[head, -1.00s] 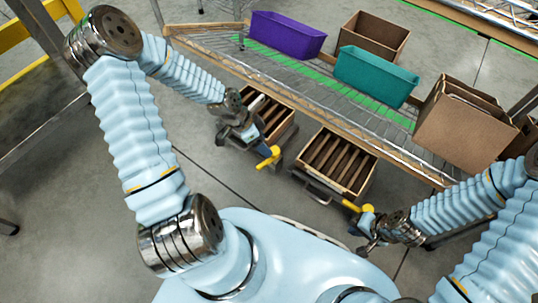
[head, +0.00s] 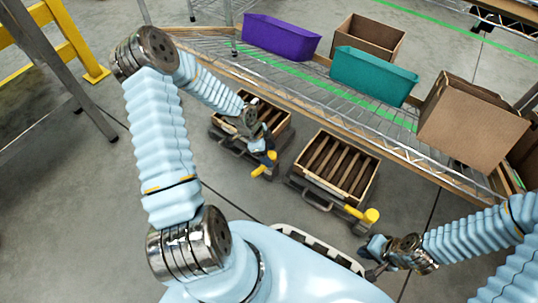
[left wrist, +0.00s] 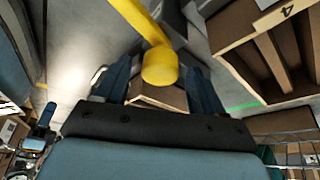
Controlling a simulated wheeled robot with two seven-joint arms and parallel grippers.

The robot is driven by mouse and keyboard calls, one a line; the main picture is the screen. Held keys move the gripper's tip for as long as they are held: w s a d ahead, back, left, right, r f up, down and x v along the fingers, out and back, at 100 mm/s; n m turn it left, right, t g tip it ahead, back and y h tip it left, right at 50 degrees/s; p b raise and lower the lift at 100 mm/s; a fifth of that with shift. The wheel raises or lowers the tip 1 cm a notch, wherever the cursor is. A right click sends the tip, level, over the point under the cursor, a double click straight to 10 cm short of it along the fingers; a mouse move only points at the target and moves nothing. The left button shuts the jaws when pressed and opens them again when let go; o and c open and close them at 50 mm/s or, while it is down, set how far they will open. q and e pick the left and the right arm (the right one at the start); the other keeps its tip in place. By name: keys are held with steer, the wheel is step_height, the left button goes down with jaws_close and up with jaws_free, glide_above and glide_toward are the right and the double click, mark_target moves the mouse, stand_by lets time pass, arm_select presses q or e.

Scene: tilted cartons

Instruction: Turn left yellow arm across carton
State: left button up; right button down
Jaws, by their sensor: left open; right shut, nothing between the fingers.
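The left yellow arm (head: 264,167) sticks out at the front of the left carton (head: 274,116), a slatted brown box on a dark stand, partly hidden by my left arm. My left gripper (head: 264,152) is open, right at this yellow arm. In the left wrist view the yellow arm (left wrist: 138,18) comes in from the top, and its rounded end (left wrist: 160,66) shows between the two open fingers; contact cannot be told. My right gripper (head: 368,262) is shut and empty, below and apart from the right yellow arm (head: 364,215) at the right carton (head: 359,183).
A wire shelf (head: 300,84) runs behind the cartons. It holds a purple bin (head: 280,38), a teal bin (head: 373,76) and brown boxes (head: 470,122). A yellow rail (head: 70,40) stands at the upper left. Grey floor is open at the left.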

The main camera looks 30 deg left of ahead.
arm_select(q)
steer(key=shift+d+f, duration=0.1)
steer(key=shift+f, duration=0.15)
jaws_close()
